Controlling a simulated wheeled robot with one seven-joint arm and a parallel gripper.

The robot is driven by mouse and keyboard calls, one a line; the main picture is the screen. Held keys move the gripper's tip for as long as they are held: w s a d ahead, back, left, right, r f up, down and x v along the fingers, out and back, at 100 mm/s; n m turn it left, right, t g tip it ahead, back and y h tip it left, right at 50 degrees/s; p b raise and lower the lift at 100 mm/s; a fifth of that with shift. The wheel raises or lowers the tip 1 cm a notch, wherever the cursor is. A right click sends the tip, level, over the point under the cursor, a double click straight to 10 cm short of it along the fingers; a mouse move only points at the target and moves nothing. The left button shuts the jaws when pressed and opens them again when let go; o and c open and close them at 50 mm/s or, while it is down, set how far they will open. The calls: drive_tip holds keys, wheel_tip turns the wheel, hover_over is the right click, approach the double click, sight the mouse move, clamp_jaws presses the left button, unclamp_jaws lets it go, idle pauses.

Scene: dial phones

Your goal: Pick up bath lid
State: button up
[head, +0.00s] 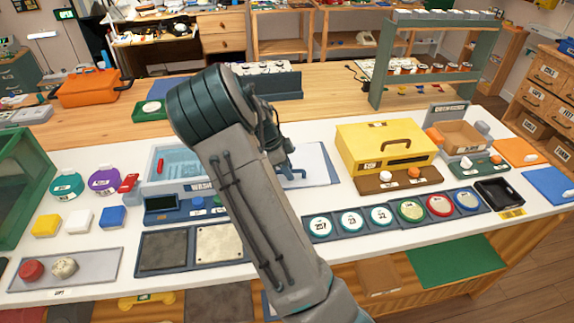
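A blue wash bath (187,157) with a label reading WASH stands left of my arm, its top open and pale blue inside. A flat pale panel (316,164) with a blue-grey edge lies on the white worktop right of my arm. It looks like the bath lid, but its left part is hidden by my arm. My gripper (289,172) points down over the panel's left side, mostly behind my own arm. A small light-coloured bar shows by the fingertips. I cannot tell whether the fingers touch it or are open or shut.
A yellow case (386,151) stands right of the panel. A row of round dials (380,217) runs along the front. A teal bowl (66,186) and purple bowl (104,181) sit at left. A green shelf (437,57) rises behind.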

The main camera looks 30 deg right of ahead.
clamp_jaws()
drive_tip(key=shift+r, duration=0.15)
